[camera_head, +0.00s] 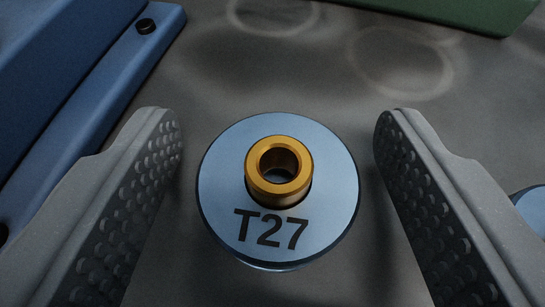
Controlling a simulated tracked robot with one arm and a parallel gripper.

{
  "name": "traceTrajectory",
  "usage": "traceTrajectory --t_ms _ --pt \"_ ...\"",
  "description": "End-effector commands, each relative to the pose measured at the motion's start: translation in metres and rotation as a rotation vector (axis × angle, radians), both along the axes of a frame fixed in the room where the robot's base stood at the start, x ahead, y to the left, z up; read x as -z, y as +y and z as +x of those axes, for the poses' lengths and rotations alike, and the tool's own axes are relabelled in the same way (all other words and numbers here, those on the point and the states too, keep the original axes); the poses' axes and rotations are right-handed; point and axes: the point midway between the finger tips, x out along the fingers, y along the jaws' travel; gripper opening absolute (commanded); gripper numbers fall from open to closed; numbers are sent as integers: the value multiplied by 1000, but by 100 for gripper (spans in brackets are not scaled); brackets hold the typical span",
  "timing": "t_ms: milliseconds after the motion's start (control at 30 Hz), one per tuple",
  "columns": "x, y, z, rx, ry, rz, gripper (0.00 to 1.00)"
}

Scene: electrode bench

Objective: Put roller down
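A blue-grey round roller (222,209) marked "T27" stands upright on the grey bench, with a gold collar (278,170) with a hole in its top middle. My gripper (278,125) is open around it, one grey dimpled finger on each side. There is a visible gap between the roller and each finger, so neither touches it. The underside of the roller and where it meets the bench are mostly hidden from this view.
A blue block (75,75) with a dark bolt stands at the upper left. A green block (470,12) is at the top right. Part of another blue round piece (534,208) shows at the right edge. The bench (300,65) beyond the roller is clear, with faint ring marks.

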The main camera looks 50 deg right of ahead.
Motion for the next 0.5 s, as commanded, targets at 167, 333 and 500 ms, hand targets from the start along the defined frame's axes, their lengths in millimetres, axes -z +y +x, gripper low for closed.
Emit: traceTrajectory --t_ms 167,333,500 --pt "0 0 0 0 0 0 59" --pt "1 0 0 0 -1 -1 59" --pt "2 -1 0 1 -2 -3 59"
